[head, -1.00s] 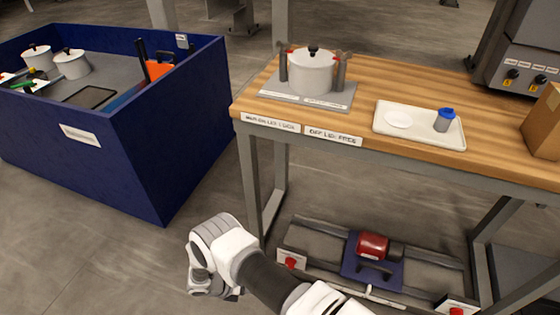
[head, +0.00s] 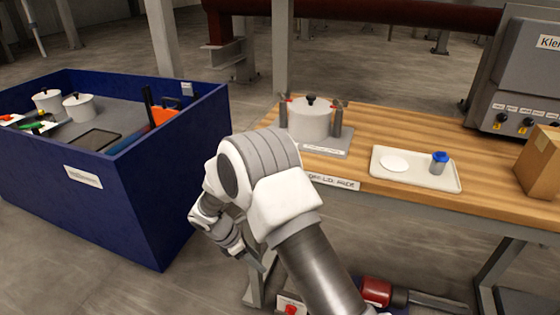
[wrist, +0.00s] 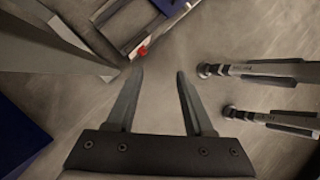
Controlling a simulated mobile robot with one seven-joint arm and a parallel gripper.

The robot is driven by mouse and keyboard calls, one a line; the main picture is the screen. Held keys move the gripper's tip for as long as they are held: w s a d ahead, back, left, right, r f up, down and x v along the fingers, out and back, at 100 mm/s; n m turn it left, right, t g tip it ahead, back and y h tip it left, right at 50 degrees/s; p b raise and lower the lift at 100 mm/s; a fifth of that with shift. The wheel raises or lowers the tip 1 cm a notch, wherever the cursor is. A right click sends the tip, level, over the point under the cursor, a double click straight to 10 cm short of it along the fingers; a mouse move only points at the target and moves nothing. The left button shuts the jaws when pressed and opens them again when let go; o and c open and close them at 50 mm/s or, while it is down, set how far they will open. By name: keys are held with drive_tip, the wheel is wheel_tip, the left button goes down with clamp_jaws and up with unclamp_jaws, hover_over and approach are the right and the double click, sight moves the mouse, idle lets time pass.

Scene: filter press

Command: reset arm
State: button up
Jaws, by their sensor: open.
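My gripper shows in the wrist view (wrist: 158,85) with its two fingers apart and nothing between them. It points down toward the grey concrete floor. In the head view my raised arm stands in front of the table's left front corner, and the wrist hangs down between the blue bin and the table. The gripper's fingertips are hard to make out there.
A blue bin (head: 125,205) holding pots stands at left. The wooden table (head: 405,118) carries a lidded pot (head: 310,122), a tray (head: 425,180) with a blue-capped jar (head: 439,163), and a cardboard box (head: 540,160). A red-and-blue device (head: 385,294) sits below.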

drive_tip(key=s+d+r+m+y, duration=0.15)
drive_tip(key=d+r+m, duration=0.25)
drive_tip(key=r, duration=0.5)
drive_tip(key=s+d+r+m+t+y, duration=0.1)
drive_tip(key=s+d+r+m, duration=0.15)
drive_tip(key=d+r, duration=0.4)
drive_tip(key=s+d+r+m+y, duration=0.1)
drive_tip(key=s+d+r+m, duration=0.3)
drive_tip(key=r, duration=0.6)
drive_tip(key=s+d+r+m+t+y, duration=0.1)
drive_tip(key=s+d+r+m+t, duration=0.2)
drive_tip(key=s+m, duration=0.4)
drive_tip(key=s+d+r+m+t+y, duration=0.1)
drive_tip(key=s+d+r+m, duration=0.2)
drive_tip(key=s+r+m, duration=0.4)
wheel_tip(320, 180, up, 23)
drive_tip(key=n+p, duration=0.2)
drive_tip(key=p, duration=2.2)
drive_tip(key=shift+s, duration=0.45)
drive_tip(key=shift+d+f, duration=0.15)
drive_tip(key=shift+d, duration=0.05)
